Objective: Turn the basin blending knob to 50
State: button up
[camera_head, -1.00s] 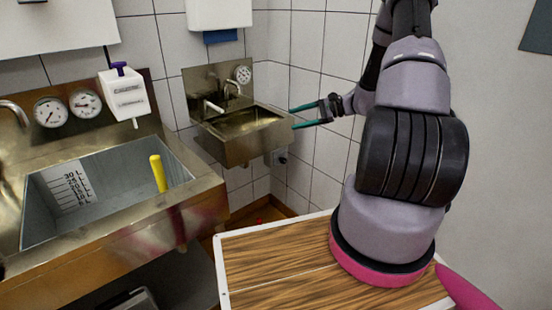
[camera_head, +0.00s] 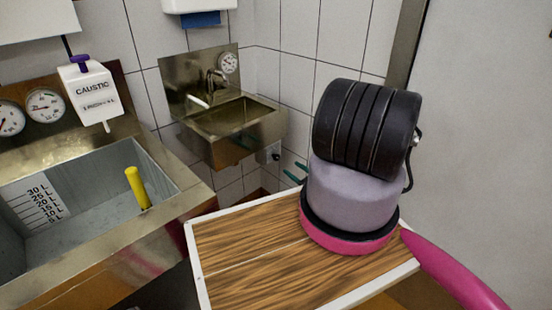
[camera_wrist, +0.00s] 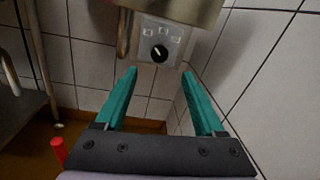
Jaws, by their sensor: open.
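The basin blending knob is a round black knob (camera_wrist: 159,53) on a small grey panel (camera_wrist: 172,34) under the metal basin. Its pale mark appears to point up and left; the labels around it are too small to read. In the head view, the knob (camera_head: 276,156) is small and dark below the right side of the wall basin (camera_head: 232,125). My gripper (camera_wrist: 159,72) has its two teal fingers spread and empty, with the knob centred beyond the gap and apart from both tips. In the head view, my gripper (camera_head: 292,171) is low and right of the knob, mostly hidden behind my arm.
A large sink (camera_head: 90,262) with a yellow upright tube (camera_head: 137,188) and a caustic dispenser (camera_head: 95,92) are on the left. A wood-topped surface (camera_head: 240,245) is in front. Tiled walls meet close right of the basin. A red object (camera_wrist: 58,150) is on the floor.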

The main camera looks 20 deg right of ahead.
aim_at(278, 159)
jog(key=x, duration=1)
jog(key=shift+a, duration=0.1)
grip_shut()
